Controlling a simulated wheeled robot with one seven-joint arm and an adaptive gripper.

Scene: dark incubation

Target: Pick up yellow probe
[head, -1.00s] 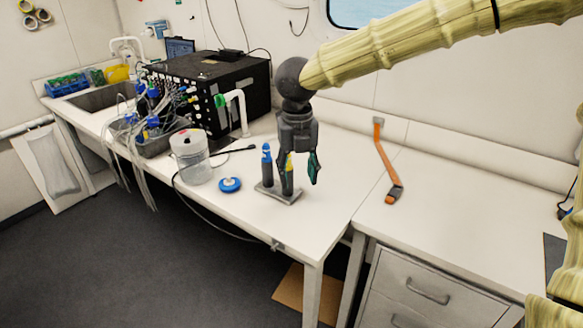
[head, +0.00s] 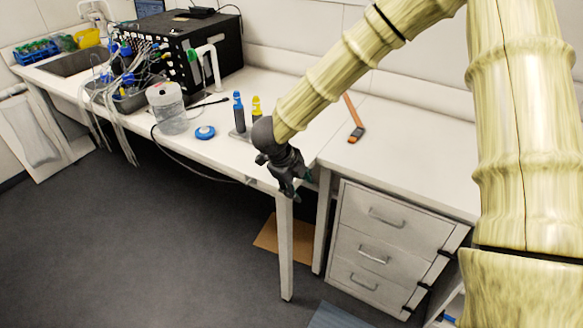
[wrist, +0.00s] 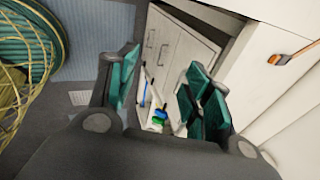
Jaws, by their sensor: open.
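The yellow probe (head: 256,106) stands upright in a small grey stand (head: 239,135) near the table's front edge. A blue probe (head: 239,110) stands to its left in the same stand. My arm's end hides part of the yellow probe's lower body and of the stand. My gripper (head: 291,194) is in front of and below the stand, by the table's front edge and corner, apart from the probe. In the wrist view my gripper (wrist: 157,88) has its green-padded fingers spread, with nothing between them. The probes do not show in the wrist view.
A blue disc (head: 205,132) and a clear jar (head: 168,112) stand left of the stand. A black box (head: 200,45) with tubing is behind. An orange-handled tool (head: 355,125) lies on the right counter. Drawers (head: 375,240) are below it.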

